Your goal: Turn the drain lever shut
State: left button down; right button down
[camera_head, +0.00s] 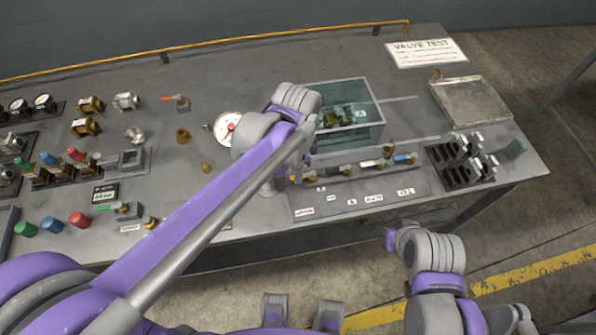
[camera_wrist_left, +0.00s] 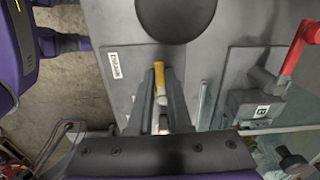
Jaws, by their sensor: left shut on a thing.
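The drain lever (camera_wrist_left: 159,76) is a yellow-orange handle between the fingertips of my left gripper (camera_wrist_left: 160,84), which is shut on it. A white label (camera_wrist_left: 115,65), apparently reading DRAIN, lies on the grey panel beside it. In the head view my left arm reaches across the bench, with the left gripper (camera_head: 296,168) down at the left end of the valve panel (camera_head: 330,207), in front of the clear tank (camera_head: 365,137). My wrist hides most of the lever there. My right arm is over the floor in front of the bench; its gripper does not show.
A valve marked B with a red handle (camera_wrist_left: 304,40) stands to the right in the wrist view. Several more levers line the panel, and a dark rack (camera_head: 465,160) stands to its right. Gauges and coloured knobs crowd the bench's left side. The back of the bench is mostly clear.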

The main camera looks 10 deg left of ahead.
pick_arm(q)
jog(key=shift+w+m, duration=0.1)
jog(key=shift+m, duration=0.3)
jog(key=c, duration=0.8)
grip_release()
jog(key=shift+c, duration=0.2)
jog(key=shift+r, duration=0.1)
notch_tip(320, 180, up, 11)
jog(key=shift+p, duration=0.45)
jog(key=shift+f, duration=0.25)
